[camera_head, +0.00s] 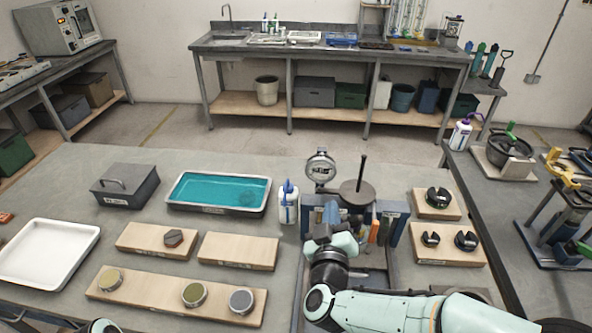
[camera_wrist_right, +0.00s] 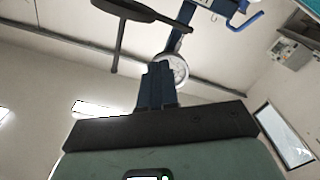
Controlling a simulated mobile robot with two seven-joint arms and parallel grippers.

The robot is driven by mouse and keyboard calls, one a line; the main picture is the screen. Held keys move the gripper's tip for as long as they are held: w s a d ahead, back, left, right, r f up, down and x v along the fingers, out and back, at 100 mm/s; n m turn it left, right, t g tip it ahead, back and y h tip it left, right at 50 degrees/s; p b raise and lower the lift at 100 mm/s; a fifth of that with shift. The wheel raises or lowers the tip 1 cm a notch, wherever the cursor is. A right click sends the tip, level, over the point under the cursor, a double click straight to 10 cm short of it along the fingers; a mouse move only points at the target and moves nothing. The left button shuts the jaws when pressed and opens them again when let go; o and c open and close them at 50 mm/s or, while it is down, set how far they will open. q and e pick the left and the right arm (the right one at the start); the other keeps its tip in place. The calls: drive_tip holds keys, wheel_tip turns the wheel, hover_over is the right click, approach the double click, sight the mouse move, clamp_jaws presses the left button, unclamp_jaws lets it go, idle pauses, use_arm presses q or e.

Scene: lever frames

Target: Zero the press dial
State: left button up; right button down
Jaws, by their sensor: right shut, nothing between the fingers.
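The press dial (camera_head: 320,168) is a round gauge with a pale face, standing upright at the back left of the press. The press has a dark round plate (camera_head: 357,194) with an upright rod and a blue frame (camera_head: 397,222). My right gripper (camera_head: 331,213) is in front of the press, just below the dial, its arm coming in from the lower right. In the right wrist view its blue fingers (camera_wrist_right: 158,68) are together and empty, and the dial (camera_wrist_right: 174,70) shows behind their tips. I cannot tell if they touch it.
A white bottle (camera_head: 288,203) stands left of the press, beside a teal-filled tray (camera_head: 218,192). A grey box (camera_head: 126,186) and white tray (camera_head: 47,254) are further left.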

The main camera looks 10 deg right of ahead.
sight(321, 170)
drive_tip(key=p+x, duration=0.1)
drive_tip(key=x, duration=0.5)
drive_tip(key=shift+w, duration=0.1)
drive_tip(key=shift+d+r, duration=0.15)
drive_tip(key=shift+d, duration=0.1)
